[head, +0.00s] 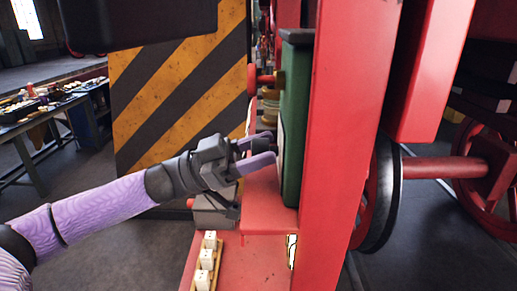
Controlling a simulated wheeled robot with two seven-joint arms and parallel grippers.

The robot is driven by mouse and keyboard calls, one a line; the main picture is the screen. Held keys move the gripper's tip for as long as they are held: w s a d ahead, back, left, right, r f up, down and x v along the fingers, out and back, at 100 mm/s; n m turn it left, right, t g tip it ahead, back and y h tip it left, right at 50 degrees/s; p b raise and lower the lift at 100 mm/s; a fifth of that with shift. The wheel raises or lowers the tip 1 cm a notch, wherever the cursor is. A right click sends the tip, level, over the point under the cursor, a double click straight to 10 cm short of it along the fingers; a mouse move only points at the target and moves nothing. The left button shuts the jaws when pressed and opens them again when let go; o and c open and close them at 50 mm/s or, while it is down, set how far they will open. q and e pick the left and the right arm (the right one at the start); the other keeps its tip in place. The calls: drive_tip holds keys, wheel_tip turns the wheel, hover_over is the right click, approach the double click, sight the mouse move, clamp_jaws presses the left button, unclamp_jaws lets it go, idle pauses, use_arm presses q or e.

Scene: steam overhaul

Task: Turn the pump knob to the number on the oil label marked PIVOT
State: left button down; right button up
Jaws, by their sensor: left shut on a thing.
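My left gripper (264,151) reaches in from the left, with its purple fingers at the near face of a tall green box (295,118) on a red ledge. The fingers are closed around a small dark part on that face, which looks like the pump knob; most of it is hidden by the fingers. The knob's numbers and pointer cannot be seen from this angle. No label reading PIVOT can be read here. My right gripper is not in view.
White blocks (208,257) stand in a row on a red surface below the gripper. A red post (340,120) rises right of the green box. A striped yellow-black panel (180,85) stands behind my arm. A cluttered workbench (50,108) is at far left.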

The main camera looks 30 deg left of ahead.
use_arm(q)
drive_tip(key=shift+m, duration=0.4)
drive_tip(key=m+g+h+b, duration=0.1)
drive_tip(key=m+g, duration=0.1)
drive_tip(key=m, duration=0.2)
drive_tip(key=shift+g, duration=0.3)
drive_tip(key=shift+m+g+b, duration=0.3)
drive_tip(key=shift+m+g, duration=0.4)
drive_tip(key=shift+m, duration=0.8)
drive_tip(key=shift+m+g+b, duration=0.25)
drive_tip(key=shift+m+g, duration=0.45)
drive_tip(key=shift+m, duration=0.8)
drive_tip(key=shift+c, duration=0.7)
unclamp_jaws()
